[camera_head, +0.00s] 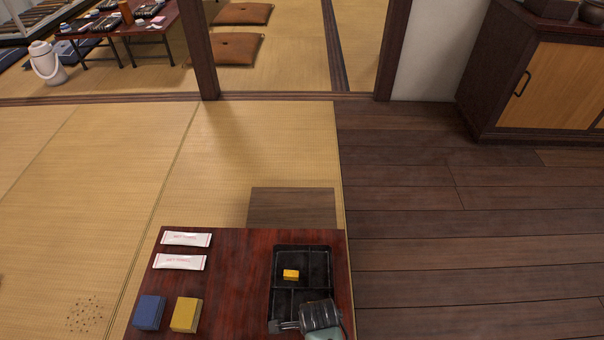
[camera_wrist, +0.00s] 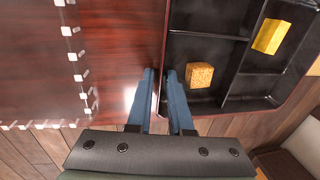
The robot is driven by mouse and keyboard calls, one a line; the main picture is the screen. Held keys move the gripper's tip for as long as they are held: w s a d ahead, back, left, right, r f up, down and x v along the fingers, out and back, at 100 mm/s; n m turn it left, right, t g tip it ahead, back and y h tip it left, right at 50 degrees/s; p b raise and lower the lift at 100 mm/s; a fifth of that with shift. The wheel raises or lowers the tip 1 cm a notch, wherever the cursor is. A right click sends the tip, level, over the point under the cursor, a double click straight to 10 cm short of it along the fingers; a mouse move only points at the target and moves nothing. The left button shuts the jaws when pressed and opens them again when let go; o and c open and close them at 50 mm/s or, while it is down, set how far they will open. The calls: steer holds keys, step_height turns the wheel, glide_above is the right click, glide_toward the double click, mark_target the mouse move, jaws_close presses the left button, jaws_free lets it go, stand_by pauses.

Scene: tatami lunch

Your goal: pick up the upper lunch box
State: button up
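A black, divided lunch box (camera_head: 303,262) with a dark red rim stands on the right part of the low red-brown table (camera_head: 235,270). It also fills the upper right of the wrist view (camera_wrist: 207,47). A yellow piece (camera_head: 291,274) lies in it; the wrist view also shows a browner block (camera_wrist: 199,75) in another compartment. I cannot tell whether a second box is stacked beneath. My gripper (camera_wrist: 160,72) is open at the box's side wall, one finger outside and one inside. In the head view, my gripper (camera_head: 276,326) covers the box's near end.
Two white packets (camera_head: 186,239) (camera_head: 180,262), a blue block (camera_head: 148,312) and a yellow block (camera_head: 186,314) sit on the table's left part. The table's middle is clear. A brown flat seat or board (camera_head: 291,207) lies beyond the table. A wooden cabinet (camera_head: 548,85) stands far right.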

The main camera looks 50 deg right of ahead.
stand_by(0.4)
jaws_close()
steer(key=shift+f, duration=0.1)
stand_by(1.2)
